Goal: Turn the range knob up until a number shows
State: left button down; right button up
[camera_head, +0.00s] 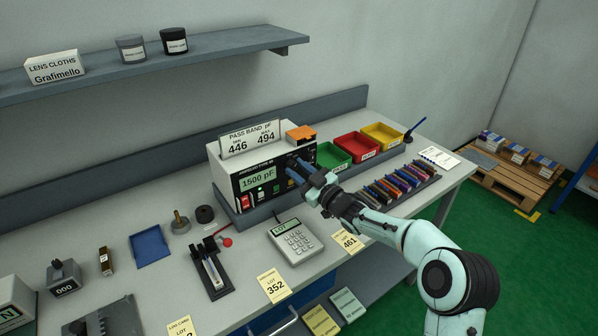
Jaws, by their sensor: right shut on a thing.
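The capacitance meter (225,160) is a white box with a dark front panel, standing towards the back of the bench. Its green display (257,180) reads "1500 pF". My right gripper (296,171) reaches in from the right and is shut at the right side of the front panel, on the range knob. The fingers hide most of the knob, so I cannot read its position. A sign (249,138) on top of the meter reads "PASS BAND pF", 446 and 494. My left gripper is not in view.
Green, red and yellow bins (357,145) stand right of the meter. A rack of coloured parts (400,186) lies close to my right forearm. A calculator (295,241) and lot cards (274,286) lie in front. A shelf (220,48) overhangs the back.

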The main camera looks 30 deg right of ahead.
jog(key=shift+f+m+h+b, duration=0.15)
jog(key=shift+m+h+b, duration=0.25)
jog(key=shift+m, duration=1.4)
jog(key=shift+t, duration=0.3)
jog(key=o, duration=1)
jog(key=shift+o, duration=0.2)
jog(key=shift+s, duration=0.1)
jog(key=b+v, duration=0.1)
jog(key=v, duration=1.2)
jog(key=shift+b, duration=0.4)
jog(key=shift+s, duration=0.1)
